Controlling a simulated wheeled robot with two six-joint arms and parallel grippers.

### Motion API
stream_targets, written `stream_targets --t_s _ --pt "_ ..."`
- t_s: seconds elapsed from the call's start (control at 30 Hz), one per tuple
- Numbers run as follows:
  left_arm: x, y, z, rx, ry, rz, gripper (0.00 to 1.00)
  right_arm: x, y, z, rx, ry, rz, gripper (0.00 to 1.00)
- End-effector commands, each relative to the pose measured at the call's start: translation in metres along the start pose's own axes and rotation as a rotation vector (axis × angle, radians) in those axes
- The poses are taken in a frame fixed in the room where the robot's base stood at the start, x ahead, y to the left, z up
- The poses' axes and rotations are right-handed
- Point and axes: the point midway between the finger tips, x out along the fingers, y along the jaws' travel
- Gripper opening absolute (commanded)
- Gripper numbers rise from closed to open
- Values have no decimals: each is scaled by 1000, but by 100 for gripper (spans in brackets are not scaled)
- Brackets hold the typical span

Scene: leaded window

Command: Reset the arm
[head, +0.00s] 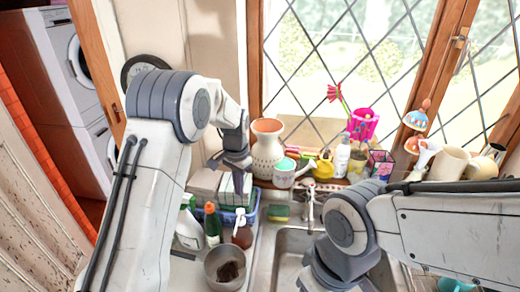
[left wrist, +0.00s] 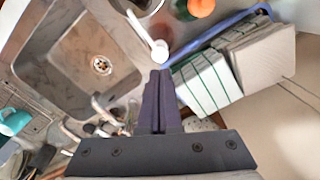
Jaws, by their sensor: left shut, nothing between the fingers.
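My left arm comes in from the left in the head view and bends over at the top. Its gripper (head: 239,188) points down above the blue tray (head: 253,217) at the back of the counter. In the left wrist view the two dark fingers (left wrist: 160,78) lie together with nothing between them. Pale blocks with green bands (left wrist: 205,82) lie beside the fingertips there; whether they touch cannot be told. My right arm crosses the lower right of the head view over the sink (head: 290,250). Its gripper is not visible.
Bottles (head: 212,225) and a metal bowl (head: 224,268) stand left of the sink. A faucet (head: 309,210) rises behind the sink. Jugs (head: 447,164) stand at the right.

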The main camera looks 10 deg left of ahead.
Motion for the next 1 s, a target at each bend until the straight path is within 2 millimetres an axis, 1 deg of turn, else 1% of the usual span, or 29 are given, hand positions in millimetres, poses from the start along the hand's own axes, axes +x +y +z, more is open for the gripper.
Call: stream_targets --t_s 0.07,0.13,0.17,0.27,0.3,0.37,0.4,0.47,0.5,0.57,0.6,0.7,0.8,0.9,1.0 --pt "0 9 1 6 2 1 0 5 0 0 0 0 0 52" --pt "-2 28 4 14 7 2 0 15 1 1 0 0 0 52" --pt "-3 40 7 19 10 3 0 20 2 1 0 0 0 52" --pt "-6 91 27 38 22 11 0 44 3 2 2 0 0 52" --pt "-6 114 39 48 27 15 0 54 4 3 2 0 0 52" --pt "-5 147 62 61 35 21 0 69 5 4 3 0 0 52" --pt "-3 167 78 68 39 26 0 78 6 4 3 0 0 52" --pt "3 194 107 78 43 35 0 92 7 5 4 0 0 52" --pt "8 210 126 86 45 41 0 100 7 6 5 0 0 52" --pt "17 229 154 95 49 49 0 112 8 6 5 0 0 52" --pt "23 238 172 101 50 54 0 118 8 6 6 0 0 52" --pt "37 254 209 111 52 65 0 131 9 7 7 0 0 52" --pt "47 262 233 115 51 72 0 137 10 7 7 0 0 52" --pt "51 265 244 117 50 75 0 139 10 8 7 0 0 52" --pt "51 266 246 116 48 76 0 138 10 7 7 0 0 52"
